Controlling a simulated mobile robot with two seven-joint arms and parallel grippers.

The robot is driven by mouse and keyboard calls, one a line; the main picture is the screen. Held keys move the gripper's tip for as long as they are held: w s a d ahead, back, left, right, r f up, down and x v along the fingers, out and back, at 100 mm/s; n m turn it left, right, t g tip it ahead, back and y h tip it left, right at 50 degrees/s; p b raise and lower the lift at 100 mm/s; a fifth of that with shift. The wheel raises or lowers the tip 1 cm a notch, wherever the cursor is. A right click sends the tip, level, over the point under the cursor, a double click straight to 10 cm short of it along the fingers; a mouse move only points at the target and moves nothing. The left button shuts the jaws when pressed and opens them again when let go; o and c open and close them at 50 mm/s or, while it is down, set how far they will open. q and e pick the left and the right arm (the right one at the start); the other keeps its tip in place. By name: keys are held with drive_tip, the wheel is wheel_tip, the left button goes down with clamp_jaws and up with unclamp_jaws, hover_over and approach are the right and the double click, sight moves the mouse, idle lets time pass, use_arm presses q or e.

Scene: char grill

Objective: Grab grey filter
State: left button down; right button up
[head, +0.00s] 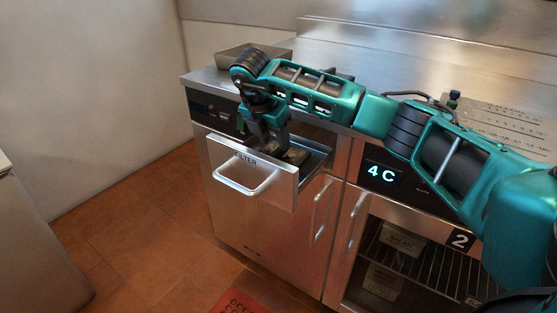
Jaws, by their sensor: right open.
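An open drawer labelled FILTER (282,184) sticks out from the steel cabinet. Inside it lies a small grey-brown item (296,156), partly hidden, that may be the grey filter. My right gripper (272,148) points down into the drawer, just left of this item. Its jaws are open, but the fingertips are partly hidden by the drawer front. I cannot tell whether they touch the item. My left gripper is not in view.
The drawer handle (243,178) juts forward. A fridge with a 4C display (384,175) and glass door stands to the right. A steel box (240,54) sits on the counter. The tiled floor (150,235) at left is clear.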

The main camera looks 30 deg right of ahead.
sight(278, 150)
drive_tip(key=x, duration=0.4)
drive_tip(key=shift+s, duration=0.1)
clamp_jaws()
idle(0.3)
